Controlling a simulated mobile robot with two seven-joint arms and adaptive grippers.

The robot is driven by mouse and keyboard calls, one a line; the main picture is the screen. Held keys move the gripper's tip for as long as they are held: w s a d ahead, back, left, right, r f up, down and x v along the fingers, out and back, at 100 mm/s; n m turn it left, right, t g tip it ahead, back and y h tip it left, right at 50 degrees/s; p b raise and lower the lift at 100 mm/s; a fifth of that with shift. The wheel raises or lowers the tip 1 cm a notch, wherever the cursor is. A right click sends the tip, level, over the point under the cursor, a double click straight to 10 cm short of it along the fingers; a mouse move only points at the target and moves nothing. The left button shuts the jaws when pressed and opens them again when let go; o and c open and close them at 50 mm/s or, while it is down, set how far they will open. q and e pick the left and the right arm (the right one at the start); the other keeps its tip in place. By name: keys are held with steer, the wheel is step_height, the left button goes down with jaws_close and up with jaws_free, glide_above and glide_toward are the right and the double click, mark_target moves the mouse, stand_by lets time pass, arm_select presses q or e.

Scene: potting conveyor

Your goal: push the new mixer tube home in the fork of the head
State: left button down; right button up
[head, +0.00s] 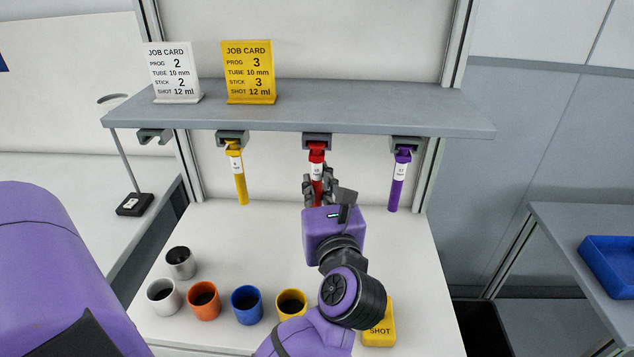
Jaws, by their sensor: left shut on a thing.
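A red mixer tube (316,155) with a white label stands upright, its top at a grey fork (316,138) under the shelf. My left gripper (319,180) is shut on this red tube below its label; the fingers and wrist hide the lower part. I cannot tell how deep the tube sits in the fork. A yellow tube (240,185) hangs in the fork to the left and a purple tube (397,188) in the fork to the right. The leftmost fork (152,136) is empty. No separate dispensing head can be made out. My right gripper is not in view.
The grey shelf (350,105) carries a white job card (174,73) and a yellow job card (248,72). Several cups, including a blue cup (247,305), stand at the front left. A yellow SHOT block (381,328) is beside my arm. A blue tray (610,265) is far right.

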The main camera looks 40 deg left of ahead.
arm_select(q)
steer(key=shift+s+d, duration=0.5)
steer(key=shift+s, duration=0.3)
steer(key=shift+s+d, duration=0.45)
steer(key=shift+s, duration=0.3)
steer(key=shift+s+d+b, duration=0.2)
steer(key=shift+s+d, duration=0.2)
steer(key=shift+s, duration=0.25)
steer(key=shift+s+d+b, duration=0.2)
steer(key=shift+s+d, duration=0.15)
steer(key=shift+s, duration=0.3)
steer(key=shift+d, duration=0.1)
